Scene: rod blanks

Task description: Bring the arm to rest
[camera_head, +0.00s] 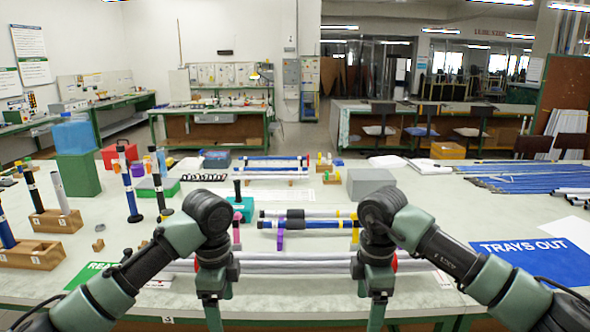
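My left arm (205,225) and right arm (375,225) come in from the lower corners and bend at the front of the workbench. Their last visible links point down and leave the picture at the bottom edge. Neither gripper's fingers show, so whether they hold anything is hidden. Pale grey rods (295,267) lie crosswise behind the two arms near the bench's front edge.
Wooden blocks (57,220) with upright rods stand at the left. A blue "TRAYS OUT" sign (535,261) lies at the right, and many blue rods (520,178) lie behind it. A grey box (370,182) and a teal box (243,210) stand mid-bench. The surface (455,205) right of centre is clear.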

